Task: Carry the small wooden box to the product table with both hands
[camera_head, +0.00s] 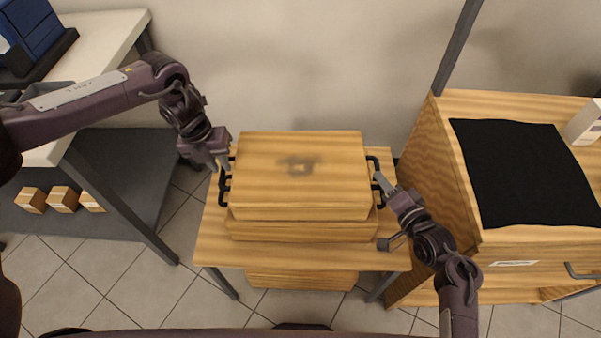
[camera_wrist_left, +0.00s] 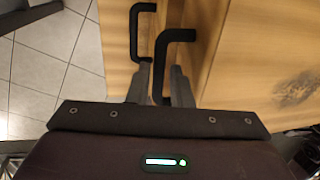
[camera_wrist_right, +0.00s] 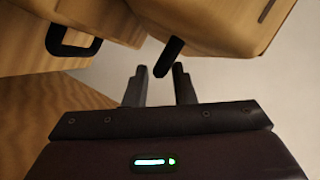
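The small wooden box (camera_head: 300,172), a flat light-wood case with a dark mark on its lid, lies on a second wooden box (camera_head: 300,230) on a low wooden table (camera_head: 222,250). Its black handles stick out left (camera_head: 223,183) and right (camera_head: 384,184). My left gripper (camera_head: 222,165) is open at the left handle. In the left wrist view, that handle (camera_wrist_left: 159,65) reaches between the fingers (camera_wrist_left: 160,85). My right gripper (camera_head: 384,212) is open at the right handle. In the right wrist view, a handle end (camera_wrist_right: 168,57) lies just ahead of the fingers (camera_wrist_right: 159,85). Contact is unclear.
A wooden cabinet (camera_head: 450,170) with a black cloth (camera_head: 525,170) and a white carton (camera_head: 584,122) stands at the right. A grey-framed desk (camera_head: 105,40) stands at the left, with small cartons (camera_head: 63,199) on its lower shelf. Tiled floor shows in front.

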